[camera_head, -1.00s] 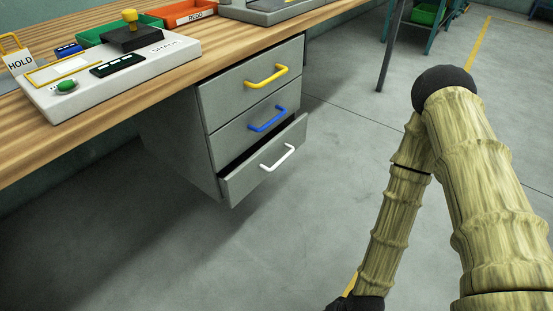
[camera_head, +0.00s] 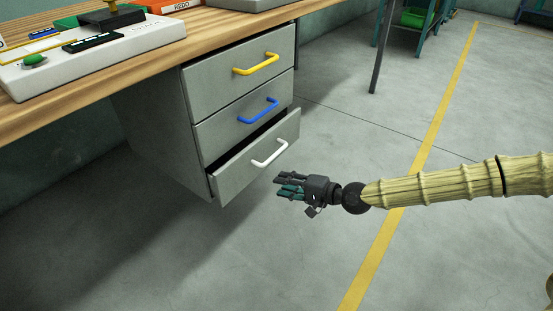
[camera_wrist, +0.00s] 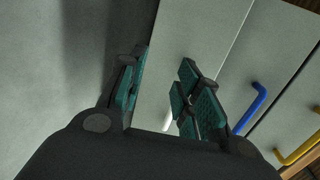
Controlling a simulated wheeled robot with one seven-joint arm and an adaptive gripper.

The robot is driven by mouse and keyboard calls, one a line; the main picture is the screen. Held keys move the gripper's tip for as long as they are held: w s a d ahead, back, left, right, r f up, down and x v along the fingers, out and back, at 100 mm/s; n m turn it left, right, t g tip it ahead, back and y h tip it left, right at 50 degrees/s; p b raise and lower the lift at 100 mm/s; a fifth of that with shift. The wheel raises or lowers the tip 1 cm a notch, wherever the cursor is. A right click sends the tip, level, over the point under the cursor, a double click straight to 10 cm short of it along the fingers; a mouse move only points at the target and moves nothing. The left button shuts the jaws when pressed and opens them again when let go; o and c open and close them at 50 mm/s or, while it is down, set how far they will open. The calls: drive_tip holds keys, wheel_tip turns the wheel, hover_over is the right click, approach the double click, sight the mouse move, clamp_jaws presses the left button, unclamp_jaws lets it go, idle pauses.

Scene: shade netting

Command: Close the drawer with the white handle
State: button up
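The drawer with the white handle (camera_head: 268,153) is the bottom one of three in the grey cabinet under the bench. It stands partly open, with a dark gap above its front panel (camera_head: 232,184). My gripper (camera_head: 282,186) is in front of and a little below that handle, apart from it in the head view. In the wrist view, my gripper (camera_wrist: 160,90) shows its teal finger pads spread apart with nothing held. The white handle (camera_wrist: 168,122) is mostly hidden behind the right fingers there.
The drawers with the yellow handle (camera_head: 257,64) and blue handle (camera_head: 259,111) above are shut. The wooden bench top (camera_head: 150,62) overhangs the cabinet and carries a white control panel (camera_head: 100,52).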

drive_tip(key=t, duration=0.2)
approach(276, 153)
drive_tip(key=shift+m, duration=0.3)
drive_tip(key=shift+w+d+f+b+x, duration=0.1)
drive_tip(key=shift+b+x, duration=0.55)
drive_tip(key=shift+x, duration=1.1)
drive_tip(key=shift+w+d+f+b+x, duration=0.1)
drive_tip(key=shift+b+x, duration=0.55)
drive_tip(key=shift+x, duration=1.1)
drive_tip(key=shift+d+f+b+x, duration=0.1)
drive_tip(key=shift+b+x, duration=0.55)
drive_tip(key=shift+x, duration=1.1)
clamp_jaws()
